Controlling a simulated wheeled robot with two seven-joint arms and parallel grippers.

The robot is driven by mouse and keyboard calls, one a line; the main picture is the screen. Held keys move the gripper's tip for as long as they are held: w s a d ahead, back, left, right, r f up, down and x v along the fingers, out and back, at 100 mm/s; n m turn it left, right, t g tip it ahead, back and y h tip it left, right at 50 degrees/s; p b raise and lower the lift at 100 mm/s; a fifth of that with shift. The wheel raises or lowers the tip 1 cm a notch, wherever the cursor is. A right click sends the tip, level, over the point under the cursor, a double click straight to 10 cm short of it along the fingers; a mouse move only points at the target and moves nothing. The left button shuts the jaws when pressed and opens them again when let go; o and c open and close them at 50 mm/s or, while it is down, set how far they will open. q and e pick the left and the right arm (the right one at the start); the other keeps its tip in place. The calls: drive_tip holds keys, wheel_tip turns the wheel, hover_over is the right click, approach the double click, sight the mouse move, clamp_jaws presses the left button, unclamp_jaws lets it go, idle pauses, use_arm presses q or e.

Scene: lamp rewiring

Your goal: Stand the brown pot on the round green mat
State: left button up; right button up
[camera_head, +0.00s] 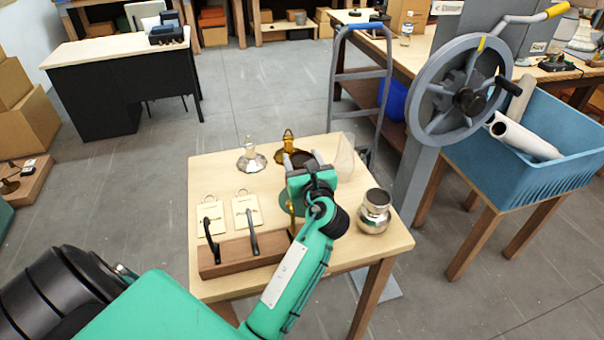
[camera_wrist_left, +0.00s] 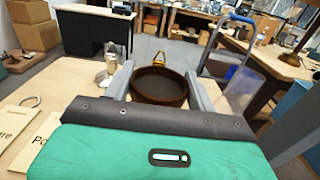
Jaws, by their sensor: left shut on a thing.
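My left gripper (camera_head: 310,163) is over the small wooden table. In the left wrist view, its two grey fingers (camera_wrist_left: 160,88) are on either side of the round brown pot (camera_wrist_left: 160,86), gripping it. The pot is upright with its open top showing. In the head view the pot (camera_head: 303,157) is mostly hidden by the gripper; I cannot tell whether its base touches the table. My right gripper is not in view.
On the table (camera_head: 330,255) are a clear glass piece (camera_head: 250,157), an amber piece (camera_head: 287,146), a translucent cone (camera_head: 344,158), a silver jar (camera_head: 374,212), two tags and a wooden block (camera_head: 238,255) with dark handles. A large crank wheel (camera_head: 462,90) stands at right.

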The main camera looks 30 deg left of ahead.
use_arm(q)
wheel_tip(320, 180, down, 4)
drive_tip(key=shift+r, duration=0.1)
drive_tip(key=shift+f, duration=0.3)
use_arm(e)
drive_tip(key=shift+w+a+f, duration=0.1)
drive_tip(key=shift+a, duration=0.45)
use_arm(q)
drive_tip(key=o, duration=1.7)
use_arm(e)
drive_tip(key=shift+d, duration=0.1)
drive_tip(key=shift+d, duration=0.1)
